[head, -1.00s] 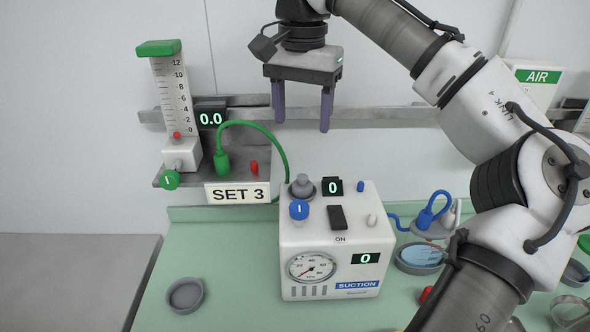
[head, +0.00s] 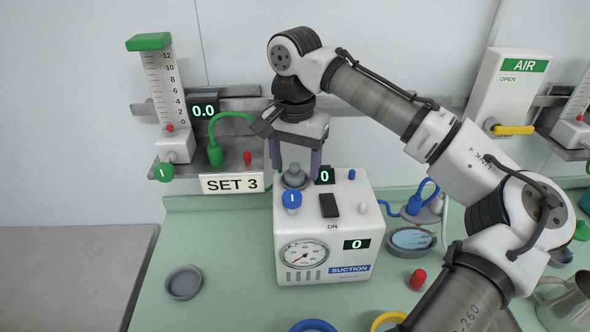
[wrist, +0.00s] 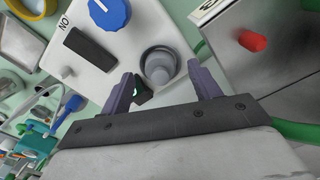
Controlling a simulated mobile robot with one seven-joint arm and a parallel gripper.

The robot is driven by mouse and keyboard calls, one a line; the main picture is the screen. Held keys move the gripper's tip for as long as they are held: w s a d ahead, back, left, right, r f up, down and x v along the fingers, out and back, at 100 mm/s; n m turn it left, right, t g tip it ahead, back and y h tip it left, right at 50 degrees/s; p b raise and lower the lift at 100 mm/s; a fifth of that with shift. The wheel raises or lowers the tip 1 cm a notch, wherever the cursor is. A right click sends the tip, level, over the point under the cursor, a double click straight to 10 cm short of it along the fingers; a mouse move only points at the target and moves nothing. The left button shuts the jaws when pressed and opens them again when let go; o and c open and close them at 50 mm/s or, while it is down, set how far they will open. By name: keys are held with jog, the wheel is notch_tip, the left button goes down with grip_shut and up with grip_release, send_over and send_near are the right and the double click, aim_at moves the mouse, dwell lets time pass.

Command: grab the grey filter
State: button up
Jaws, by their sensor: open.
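The grey filter (head: 295,174) is a small stepped grey knob-like piece. It sits upright in a round dark ring on the top of the white suction unit (head: 300,243), at its back left. It also shows in the wrist view (wrist: 158,68), between and beyond the fingertips. My gripper (head: 296,170) is open, pointing down above the filter, with one purple finger to each side of it in the head view. In the wrist view my gripper (wrist: 165,82) has nothing between its fingers. I cannot tell whether the fingertips reach down to the filter's height.
A blue knob (head: 292,199), a black switch (head: 328,205) and a small display (head: 325,176) stand close to the filter. The SET 3 shelf (head: 205,172) with a green hose is just left. A grey dish (head: 184,282) lies on the green counter.

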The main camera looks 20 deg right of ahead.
jog(key=shift+f, duration=0.65)
jog(key=c, duration=1.1)
jog(key=shift+o, duration=0.2)
jog(key=shift+r, duration=0.1)
